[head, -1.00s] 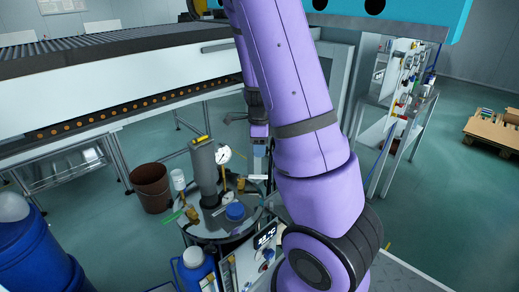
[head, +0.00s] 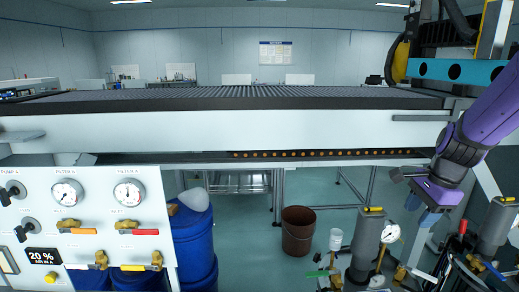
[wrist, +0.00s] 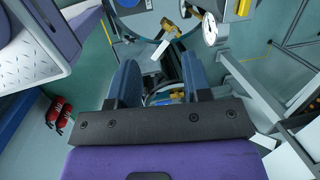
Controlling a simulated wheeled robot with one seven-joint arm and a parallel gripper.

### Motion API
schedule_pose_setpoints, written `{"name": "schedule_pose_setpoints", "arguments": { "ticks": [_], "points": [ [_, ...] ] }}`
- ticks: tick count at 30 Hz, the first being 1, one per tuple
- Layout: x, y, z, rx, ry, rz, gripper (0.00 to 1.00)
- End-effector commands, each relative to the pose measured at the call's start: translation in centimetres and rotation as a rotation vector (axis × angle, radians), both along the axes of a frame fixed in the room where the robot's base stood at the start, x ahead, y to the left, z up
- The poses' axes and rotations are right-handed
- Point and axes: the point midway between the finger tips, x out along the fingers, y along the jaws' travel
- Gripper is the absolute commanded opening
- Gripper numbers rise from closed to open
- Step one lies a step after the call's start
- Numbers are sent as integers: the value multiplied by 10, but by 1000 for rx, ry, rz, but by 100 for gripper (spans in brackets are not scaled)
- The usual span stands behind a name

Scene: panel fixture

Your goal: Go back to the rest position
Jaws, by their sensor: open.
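My gripper (head: 432,212) hangs at the right of the head view, at the end of my purple arm. It is near the grey cylinder with a pressure gauge (head: 391,233) and a little above that equipment. In the wrist view, my gripper (wrist: 162,72) shows two blue fingers spread apart, with nothing held between them. Equipment with a gauge (wrist: 210,30) lies beyond the fingertips.
A panel (head: 95,218) with gauges and red and yellow valve handles stands at the left. Blue drums (head: 196,245) stand beside it. A brown bucket (head: 298,230) is on the floor. A long roller conveyor (head: 230,128) crosses behind.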

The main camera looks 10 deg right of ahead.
Motion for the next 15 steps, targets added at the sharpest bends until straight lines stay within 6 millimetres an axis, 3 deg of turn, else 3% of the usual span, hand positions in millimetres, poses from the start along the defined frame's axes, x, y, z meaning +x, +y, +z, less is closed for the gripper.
{"name": "schedule_pose_setpoints", "arguments": {
  "ticks": [6,15],
  "points": [
    [-27,42,53,-67,-129,394,45],
    [-81,87,107,-253,-269,914,45]
  ]
}}
